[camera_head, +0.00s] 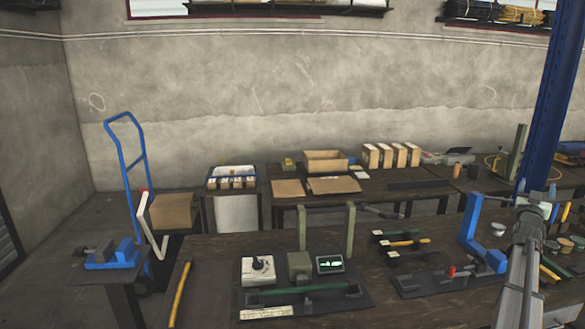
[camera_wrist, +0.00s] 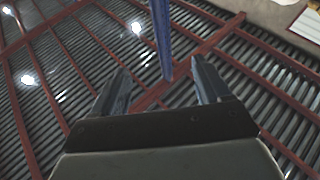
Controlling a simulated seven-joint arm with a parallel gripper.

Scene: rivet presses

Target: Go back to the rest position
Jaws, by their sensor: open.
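My gripper (camera_wrist: 160,68) is open in the wrist view, its two dark fingers apart with nothing between them. It points up at the ribbed ceiling (camera_wrist: 60,60) with red beams and lights. A blue post (camera_wrist: 162,35) shows beyond the fingers, apart from them. In the head view my grey arm (camera_head: 522,255) stands upright at the right, over the right part of the dark workbench (camera_head: 215,290); I cannot make out the fingers there.
A blue press frame (camera_head: 476,222) stands left of my arm. A thick blue pillar (camera_head: 550,110) rises behind it. The bench's left part is mostly clear, with a yellow bar (camera_head: 180,293).

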